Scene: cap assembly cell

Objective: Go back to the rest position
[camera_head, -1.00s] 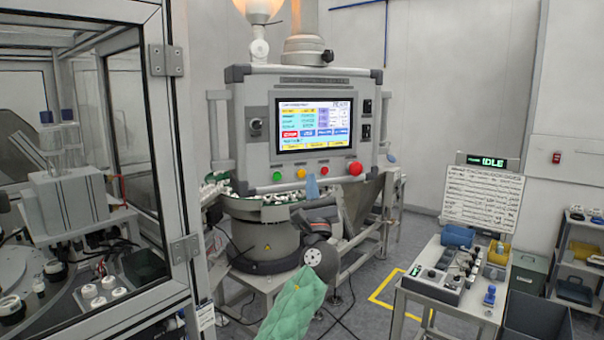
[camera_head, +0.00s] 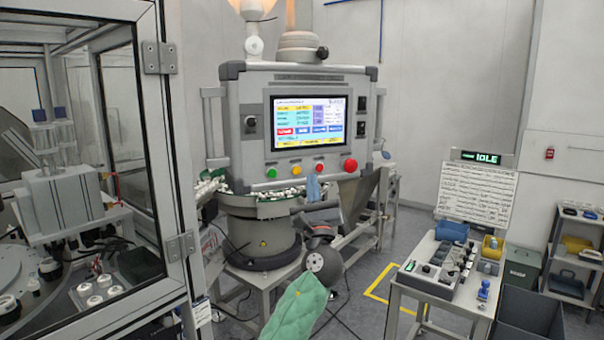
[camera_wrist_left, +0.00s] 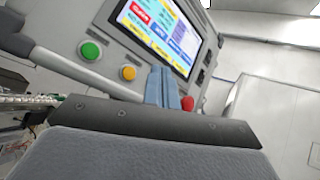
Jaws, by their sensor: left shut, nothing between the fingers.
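My left gripper (camera_head: 313,188) is in front of the lower edge of the control panel (camera_head: 246,172), near the red button (camera_head: 350,166). Its blue fingers are together with nothing between them. They also show in the left wrist view (camera_wrist_left: 163,88), pointing up toward the panel screen between the yellow and red buttons. Whether they touch the panel cannot be told. My left arm, with a green padded sleeve, comes up from the bottom centre. My right gripper is not in view.
A vibratory bowl (camera_head: 262,208) with white caps stands under the panel, close to my left arm. A glass-walled enclosure (camera_head: 172,120) fills the left. On the right are a workbench (camera_head: 440,290), an IDLE sign (camera_head: 487,158) and shelves (camera_head: 577,250). Grey floor shows between.

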